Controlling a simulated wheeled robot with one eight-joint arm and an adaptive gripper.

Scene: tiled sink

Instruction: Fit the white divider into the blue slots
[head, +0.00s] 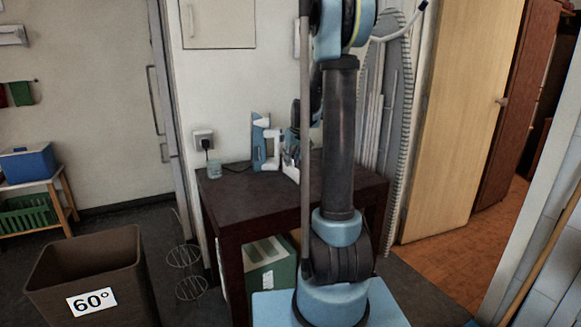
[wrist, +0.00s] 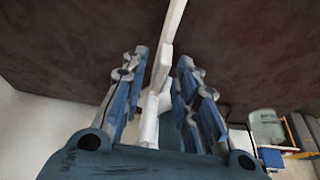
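A narrow white piece (wrist: 162,66), which looks like the divider seen edge-on, runs between the two fingers of my gripper (wrist: 163,62) in the wrist view and on past their tips. The fingers are close on either side of it. I cannot tell whether they press on it. In the head view my arm hides most of the gripper. A blue-and-white upright thing (head: 262,142) stands on the dark table (head: 248,200) left of the arm. A white piece (head: 291,167) shows beside it, partly hidden. I cannot make out the blue slots clearly.
A brown bin (head: 92,270) marked 60° stands at the front left. A wall socket (head: 204,140) with a plug is behind the table. A green box (head: 268,270) sits under the table. An ironing board (head: 398,110) leans behind my arm. The table's front left is clear.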

